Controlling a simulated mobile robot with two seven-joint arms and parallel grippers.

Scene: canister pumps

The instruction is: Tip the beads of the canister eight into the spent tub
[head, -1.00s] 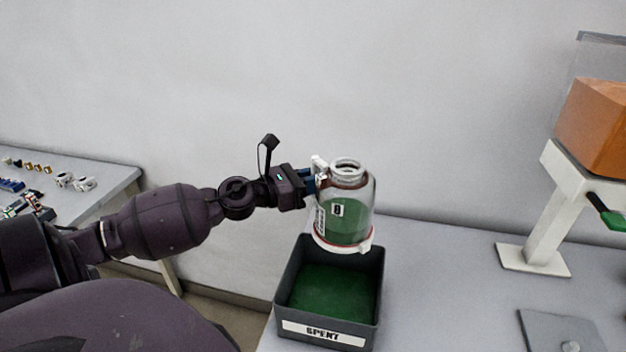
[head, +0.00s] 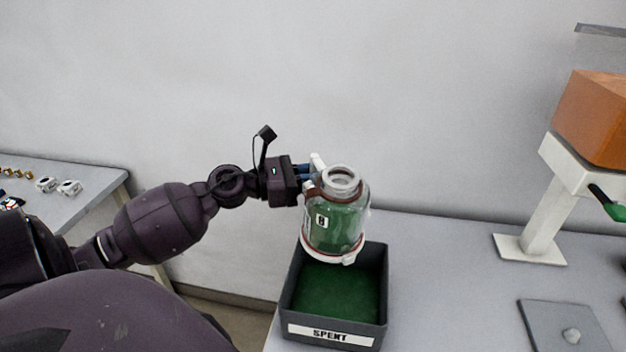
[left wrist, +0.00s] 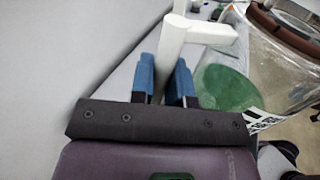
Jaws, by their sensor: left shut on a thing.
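Canister eight (head: 337,228) is a clear jar with an open neck, a white handle, an "8" label and green beads inside. It is held above the spent tub (head: 333,333), tilted a little with its mouth up. The tub is dark grey, labelled SPENT, with green beads (head: 335,290) covering its floor. My left gripper (head: 307,180) is shut on the canister's handle, left of the jar. In the left wrist view the blue fingers (left wrist: 163,80) close on the white handle (left wrist: 185,38), with the clear jar (left wrist: 280,60) to the right. My right gripper is not in view.
A white stand with an orange hopper (head: 597,115) and a green lever is at right. A grey plate with a knob (head: 560,325) lies front right. A side table (head: 95,200) with small fittings is at left.

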